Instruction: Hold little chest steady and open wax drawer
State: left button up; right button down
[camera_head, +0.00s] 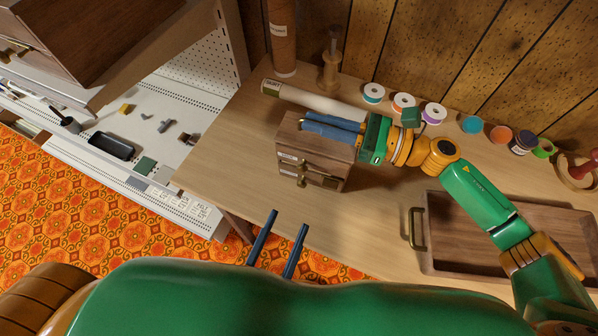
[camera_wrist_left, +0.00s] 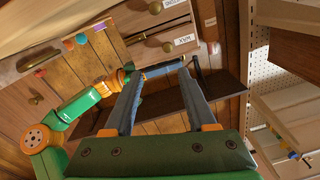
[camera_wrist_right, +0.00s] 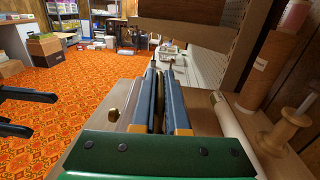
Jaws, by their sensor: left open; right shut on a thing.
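The little chest (camera_head: 316,149) is a small wooden box with labelled drawer fronts and brass fittings, standing near the table's front edge. My right gripper (camera_head: 305,126) lies across its top and is shut on it; the right wrist view shows its fingers (camera_wrist_right: 157,92) close together with a thin part between. The wax drawer (camera_wrist_left: 160,41) shows its WAX label upside down in the left wrist view; it looks closed. My left gripper (camera_head: 288,219) is open and empty, in front of and below the chest, apart from it. Its fingers point toward the chest.
A wooden tray (camera_head: 440,268) with a brass handle lies right of the chest. A pale roll (camera_head: 315,101) lies behind the chest. A white pegboard bench (camera_head: 140,122) stands at left.

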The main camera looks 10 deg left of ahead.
aim_at(301, 172)
pick_arm(q)
jog(key=shift+y, duration=0.5)
jog(key=x, duration=0.7)
jog(key=a+x, duration=0.1)
jog(key=x, duration=0.3)
jog(key=shift+w+f, duration=0.1)
grip_shut()
dwell(0.5)
